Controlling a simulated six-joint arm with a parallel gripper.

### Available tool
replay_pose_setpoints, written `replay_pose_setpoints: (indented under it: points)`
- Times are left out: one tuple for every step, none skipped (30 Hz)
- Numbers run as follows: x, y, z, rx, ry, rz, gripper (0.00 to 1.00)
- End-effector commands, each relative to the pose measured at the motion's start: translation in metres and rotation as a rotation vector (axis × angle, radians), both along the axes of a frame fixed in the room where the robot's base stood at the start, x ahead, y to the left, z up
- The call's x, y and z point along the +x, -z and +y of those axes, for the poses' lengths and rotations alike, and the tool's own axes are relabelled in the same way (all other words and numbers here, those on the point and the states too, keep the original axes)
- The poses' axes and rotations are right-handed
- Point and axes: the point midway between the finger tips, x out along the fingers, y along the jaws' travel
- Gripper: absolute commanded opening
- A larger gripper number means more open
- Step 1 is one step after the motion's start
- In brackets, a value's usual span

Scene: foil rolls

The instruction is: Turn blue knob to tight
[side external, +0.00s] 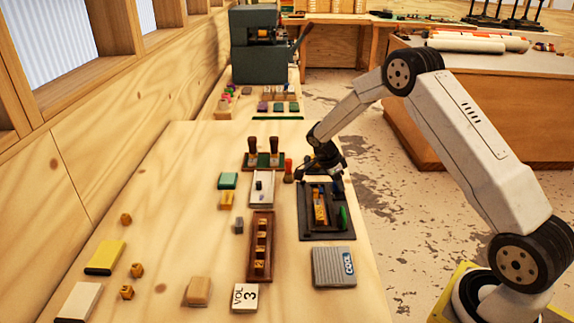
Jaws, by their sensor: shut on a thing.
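A dark fixture (307,228) lies on the right side of the wooden bench, with a yellow-orange piece in its middle and a green piece (342,217) at its right. My gripper (322,183) is low over the far end of this fixture, pointing down. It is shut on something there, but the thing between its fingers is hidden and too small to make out. I cannot pick out a blue knob; the gripper and wrist cover that end of the fixture. No knob marking can be read.
Left of the fixture are a white switch plate (262,188) and a brown rack (260,246) of numbered blocks. A red-topped piece (288,171) stands close to my gripper. A grey ribbed block (334,267) lies in front. The bench's left front has free room between small blocks.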

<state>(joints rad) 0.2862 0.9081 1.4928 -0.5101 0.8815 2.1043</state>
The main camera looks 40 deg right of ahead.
Motion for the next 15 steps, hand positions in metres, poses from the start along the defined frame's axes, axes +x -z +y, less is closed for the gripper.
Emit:
replay_pose_setpoints:
  points:
    - [0.0002, 0.0013, 0.0006, 0.002, 0.046, 0.002, 0.00]
    - [0.0004, 0.0012, 0.0007, 0.003, 0.076, 0.001, 0.00]
    - [0.0004, 0.0011, 0.0006, 0.002, 0.113, 0.001, 0.00]
    - [0.0008, 0.0010, 0.0005, 0.001, 0.141, 0.001, 0.00]
    - [0.0005, 0.0013, 0.0006, 0.002, 0.171, 0.002, 0.00]
    - [0.0008, 0.0014, 0.0005, 0.002, 0.207, 0.001, 0.00]
    - [0.0009, 0.0013, 0.0004, 0.002, 0.236, 0.001, 0.00]
    - [0.0010, 0.0013, 0.0005, 0.003, 0.263, 0.001, 0.00]
    - [0.0011, 0.0011, 0.0004, 0.003, 0.298, 0.001, 0.00]
    - [0.0014, 0.0010, 0.0003, 0.003, 0.324, 0.001, 0.00]
    - [0.0014, 0.0012, 0.0003, 0.003, 0.348, 0.001, 0.00]
    - [0.0012, 0.0013, 0.0004, 0.003, 0.382, 0.002, 0.00]
    - [0.0014, 0.0013, 0.0001, 0.003, 0.404, 0.002, 0.00]
    - [0.0016, 0.0013, 0.0000, 0.002, 0.425, 0.000, 0.00]
    - [0.0014, 0.0013, 0.0001, 0.003, 0.453, 0.002, 0.00]
